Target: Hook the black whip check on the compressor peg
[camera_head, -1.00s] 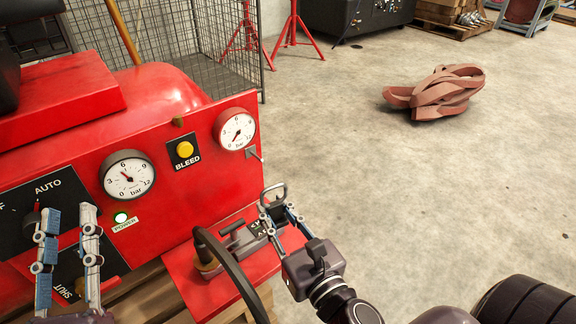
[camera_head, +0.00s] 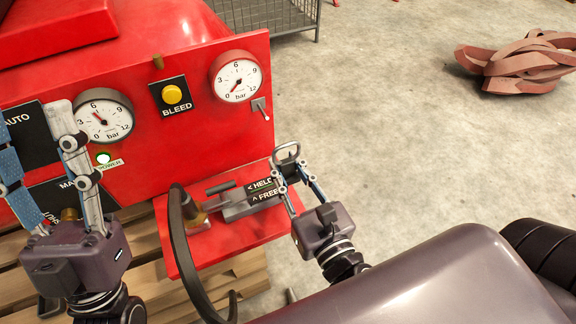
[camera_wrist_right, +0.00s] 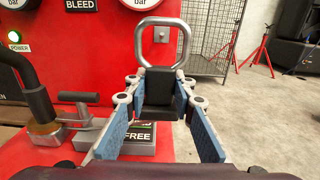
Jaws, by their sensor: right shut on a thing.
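My right gripper (camera_head: 287,180) is shut on the black whip check (camera_wrist_right: 160,92), whose grey metal loop (camera_head: 287,151) stands upright above the fingertips. In the right wrist view the loop (camera_wrist_right: 163,42) is empty, with the red panel behind it. A short pin on a grey plate (camera_head: 262,108), which looks like the compressor peg, sticks out below the right gauge. In the head view the loop is below and right of this pin, apart from it. The plate also shows through the loop in the wrist view (camera_wrist_right: 161,34). My left gripper (camera_head: 38,150) is open and empty before the panel's left side.
A red shelf (camera_head: 222,240) juts out under the panel. It carries a grey block labelled HELD and FREE (camera_head: 245,200) and a black hose (camera_head: 180,235) with a brass fitting. Gauges and a yellow BLEED button (camera_head: 172,95) are on the panel. A brown coiled strap (camera_head: 520,65) lies on open floor.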

